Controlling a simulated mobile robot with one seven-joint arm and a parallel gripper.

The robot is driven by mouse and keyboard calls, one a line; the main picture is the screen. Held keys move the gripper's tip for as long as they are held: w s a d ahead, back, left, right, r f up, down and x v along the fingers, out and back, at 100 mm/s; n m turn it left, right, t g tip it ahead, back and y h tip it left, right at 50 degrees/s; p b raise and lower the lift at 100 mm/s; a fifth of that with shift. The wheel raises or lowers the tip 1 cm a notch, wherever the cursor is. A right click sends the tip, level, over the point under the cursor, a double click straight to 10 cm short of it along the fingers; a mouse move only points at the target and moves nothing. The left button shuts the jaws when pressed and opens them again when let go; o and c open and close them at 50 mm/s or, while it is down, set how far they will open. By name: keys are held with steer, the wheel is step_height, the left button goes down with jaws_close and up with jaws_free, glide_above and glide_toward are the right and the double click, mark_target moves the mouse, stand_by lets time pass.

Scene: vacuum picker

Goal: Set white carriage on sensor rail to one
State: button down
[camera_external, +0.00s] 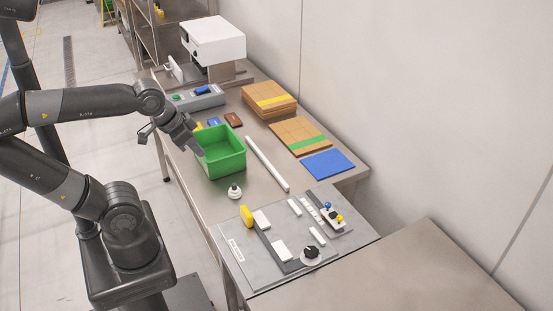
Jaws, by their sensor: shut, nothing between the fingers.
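A grey panel (236,268) lies at the near end of the steel table. On its right part is a short dark rail (311,197) with a row of white marks (313,212) beside it. My gripper (197,149) is shut and empty at the left rim of the green bin (226,159), far from the panel. Whether it touches the bin is unclear.
The panel also holds a longer dark strip with white blocks (262,219), a yellow piece (246,215) and a black dial (311,252). A white bar (267,164) and a white knob (235,192) lie between bin and panel. Cardboard boxes (268,98) and a blue sheet (327,164) line the wall side.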

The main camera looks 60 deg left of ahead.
steer(key=w+d+r+m+g+y, duration=0.1)
steer(key=w+d+r+m+g, duration=0.15)
steer(key=w+m, duration=0.6)
steer(key=m+g+y, duration=0.2)
steer(key=m+y, duration=0.1)
steer(key=m, duration=1)
glide_above(331, 215)
steer(key=d, duration=0.3)
step_height(331, 215, down, 16)
steer(key=f, duration=0.1)
steer(key=x, duration=0.8)
steer(key=shift+s+a+f, duration=0.2)
steer(key=shift+s+f, duration=0.15)
steer(key=a, duration=1.1)
steer(key=shift+a, duration=0.1)
